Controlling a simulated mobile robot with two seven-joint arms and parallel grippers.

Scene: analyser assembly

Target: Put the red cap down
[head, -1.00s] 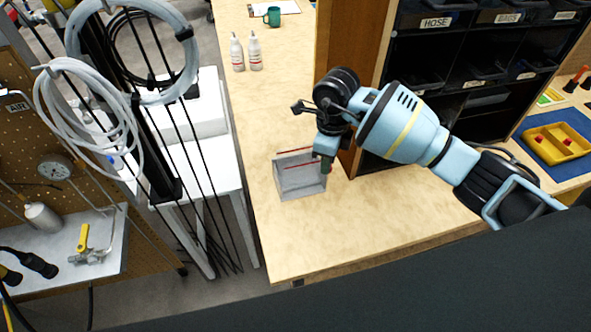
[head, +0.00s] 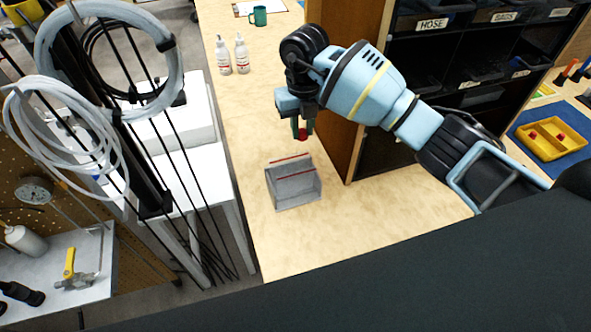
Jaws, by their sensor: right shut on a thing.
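My right gripper (head: 302,131) points down above the wooden bench, a little behind and above a small grey open box. It is shut on the red cap (head: 302,134), which shows low between the fingertips. The cap is clear of the bench. The grey box (head: 296,192) stands on the bench below and in front of the gripper, with red lines along its upper edges. My left gripper is not in view.
A dark bin shelf with a wooden side (head: 357,95) stands close to the right of my gripper. Two white bottles (head: 232,54) and a green mug (head: 259,16) stand farther back. A yellow tray (head: 550,139) with red pieces lies on a blue mat (head: 525,130). Bench around the grey box is clear.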

